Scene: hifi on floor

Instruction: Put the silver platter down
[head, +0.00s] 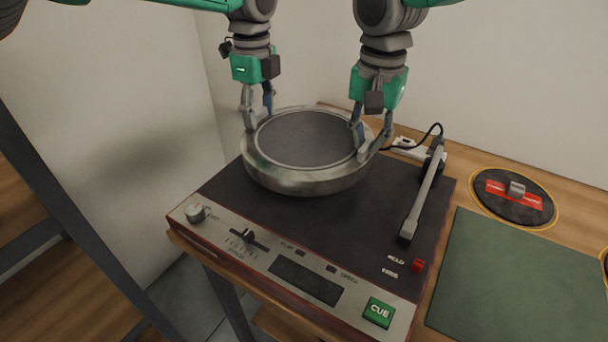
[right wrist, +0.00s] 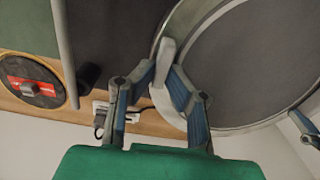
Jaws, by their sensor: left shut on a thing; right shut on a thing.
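The silver platter (head: 300,182) is a thick round disc with a dark grey top, and it also shows in the right wrist view (right wrist: 236,128). It is roughly level over the back left of the turntable's dark deck (head: 318,220). I cannot tell whether its underside touches the deck. My left gripper (head: 257,116) is shut on the platter's back left rim. My right gripper (head: 370,148) is shut on its right rim; the right wrist view shows the fingers (right wrist: 165,82) across that rim. The platter hides the deck beneath it.
The tonearm (head: 425,195) stands close right of the platter. Front controls include a knob (head: 195,213) and a green CUE button (head: 379,312). A green mat (head: 510,275) and a black disc with a red label (head: 513,210) lie right. A wall stands behind.

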